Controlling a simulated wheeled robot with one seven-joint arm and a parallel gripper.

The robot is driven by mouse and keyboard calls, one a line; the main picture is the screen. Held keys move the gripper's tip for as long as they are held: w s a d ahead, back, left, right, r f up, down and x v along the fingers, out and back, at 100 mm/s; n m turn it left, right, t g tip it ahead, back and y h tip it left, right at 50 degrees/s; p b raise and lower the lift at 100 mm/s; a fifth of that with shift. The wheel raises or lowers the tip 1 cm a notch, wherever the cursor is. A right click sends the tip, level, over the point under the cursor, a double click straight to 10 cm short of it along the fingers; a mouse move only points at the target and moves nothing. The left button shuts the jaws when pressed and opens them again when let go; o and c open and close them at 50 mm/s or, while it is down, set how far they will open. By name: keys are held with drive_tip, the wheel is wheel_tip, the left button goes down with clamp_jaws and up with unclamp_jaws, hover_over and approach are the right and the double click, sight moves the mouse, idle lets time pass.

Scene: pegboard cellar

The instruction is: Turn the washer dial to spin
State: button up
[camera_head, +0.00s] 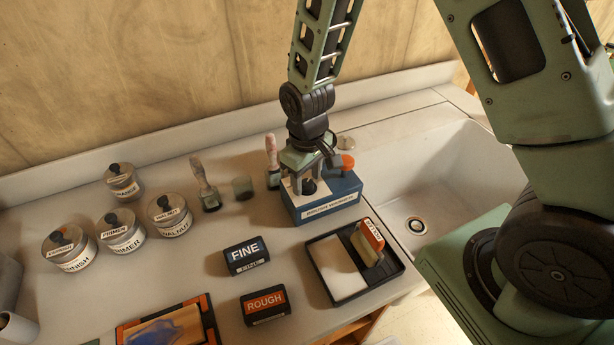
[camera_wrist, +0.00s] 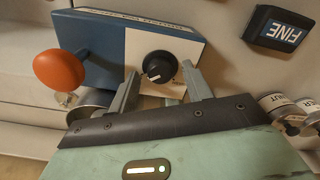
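The blue box (camera_head: 333,203) stands on the counter beside the sink. It has a white panel and a lettered front strip too small to read surely. On the panel is a round black dial (camera_wrist: 158,67) with a white pointer mark toward its lower left in the wrist view. An orange knob (camera_wrist: 60,69) sticks out at the box's other end; it also shows in the head view (camera_head: 347,162). My gripper (camera_wrist: 161,72) is open above the panel, one finger to each side of the dial, with gaps between. In the head view my gripper partly hides the dial.
Several lidded tins (camera_head: 122,232) and two brushes (camera_head: 204,184) stand left of the box. FINE (camera_head: 244,255) and ROUGH (camera_head: 265,305) blocks and a black tray (camera_head: 399,268) lie in front. The sink (camera_head: 445,185) is at right.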

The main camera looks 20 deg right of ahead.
sight(307, 182)
wheel_tip(307, 182, up, 17)
drive_tip(key=b, duration=0.2)
drive_tip(key=shift+r+b, duration=0.2)
drive_tip(key=shift+b, duration=0.15)
idle(0.5)
